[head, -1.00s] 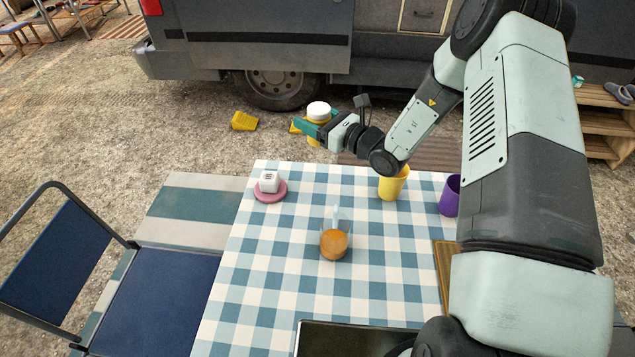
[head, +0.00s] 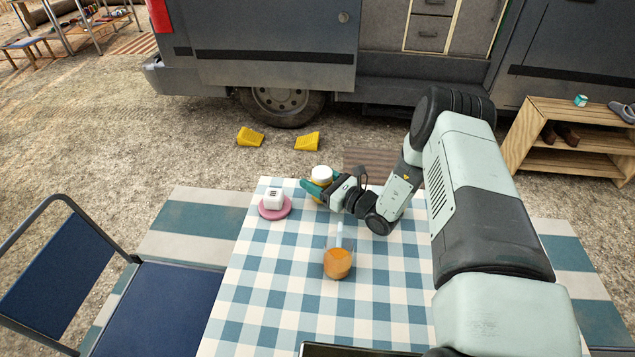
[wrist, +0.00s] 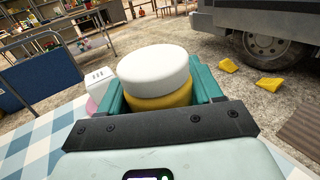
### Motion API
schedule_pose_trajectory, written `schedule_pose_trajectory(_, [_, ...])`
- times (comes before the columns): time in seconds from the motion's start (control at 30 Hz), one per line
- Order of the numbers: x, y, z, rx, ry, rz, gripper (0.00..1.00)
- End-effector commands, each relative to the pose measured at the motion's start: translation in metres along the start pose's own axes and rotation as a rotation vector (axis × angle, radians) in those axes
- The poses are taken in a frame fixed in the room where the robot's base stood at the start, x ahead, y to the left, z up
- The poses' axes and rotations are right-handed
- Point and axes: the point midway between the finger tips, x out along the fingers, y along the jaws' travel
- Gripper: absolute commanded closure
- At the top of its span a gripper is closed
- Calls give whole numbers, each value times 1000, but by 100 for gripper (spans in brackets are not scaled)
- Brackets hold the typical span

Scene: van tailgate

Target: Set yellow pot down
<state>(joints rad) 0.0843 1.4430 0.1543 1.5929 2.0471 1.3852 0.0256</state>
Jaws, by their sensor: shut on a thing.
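The yellow pot with a white lid (head: 321,174) is between the jaws of my gripper (head: 317,187), over the far part of the checked table (head: 290,305). In the wrist view the pot's white lid (wrist: 154,68) and yellow upper side show between the green jaws (wrist: 158,95), which are shut on it. The pot looks upright. Its base is mostly hidden by the gripper, so I cannot tell whether it touches the cloth.
A white cube (head: 273,195) on a pink saucer (head: 283,212) is just left of the pot. A glass with orange drink (head: 338,262) stands nearer. Bare cloth lies between them. A blue chair (head: 150,305) stands at left. Yellow chocks (head: 307,141) lie beyond the table.

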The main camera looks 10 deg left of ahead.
Motion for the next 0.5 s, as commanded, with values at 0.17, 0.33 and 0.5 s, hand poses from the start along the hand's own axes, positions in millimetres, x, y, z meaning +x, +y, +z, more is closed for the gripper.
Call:
schedule_pose_trajectory(0.17, [0, 0, -12, 0, -1, 0, 69])
schedule_pose_trajectory(0.33, [0, 0, -12, 0, -1, 0, 69])
schedule_pose_trajectory(0.5, [0, 0, -15, 0, -1, 1, 26])
